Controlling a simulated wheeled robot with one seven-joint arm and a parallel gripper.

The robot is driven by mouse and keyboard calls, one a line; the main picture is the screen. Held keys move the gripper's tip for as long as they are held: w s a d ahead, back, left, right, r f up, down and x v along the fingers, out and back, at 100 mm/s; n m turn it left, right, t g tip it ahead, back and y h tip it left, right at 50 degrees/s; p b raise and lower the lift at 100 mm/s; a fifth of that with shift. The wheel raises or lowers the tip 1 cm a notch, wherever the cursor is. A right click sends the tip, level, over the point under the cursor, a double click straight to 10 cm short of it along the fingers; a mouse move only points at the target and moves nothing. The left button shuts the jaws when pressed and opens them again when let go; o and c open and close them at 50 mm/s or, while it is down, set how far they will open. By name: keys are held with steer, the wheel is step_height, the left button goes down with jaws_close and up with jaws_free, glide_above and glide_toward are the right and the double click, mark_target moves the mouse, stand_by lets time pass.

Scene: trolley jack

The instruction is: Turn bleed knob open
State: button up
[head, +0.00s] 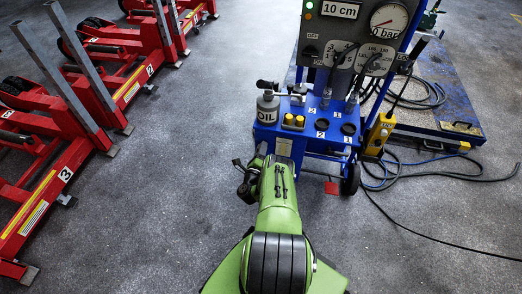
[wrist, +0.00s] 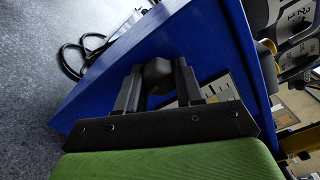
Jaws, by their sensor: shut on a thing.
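In the wrist view my gripper (wrist: 159,82) has its two dark fingers on either side of a dark rounded knob (wrist: 157,70) on the blue cart (wrist: 200,35). The gripper is shut on this knob, which I take to be the bleed knob. Its markings and how far it is turned cannot be made out. In the head view my green arm reaches to the near side of the blue cart (head: 266,133). The arm hides the fingers and the knob there.
An oil can (head: 267,107) and yellow-capped parts stand on the cart top, below a gauge panel (head: 352,30) reading about 0 bar. Red trolley jacks (head: 70,160) stand at left. Cables (head: 400,180) lie on the floor at right. The floor between is clear.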

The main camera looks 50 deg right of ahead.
steer(key=shift+f+m, duration=0.1)
steer(key=shift+m, duration=0.4)
steer(key=o, duration=1)
steer(key=shift+o, duration=0.2)
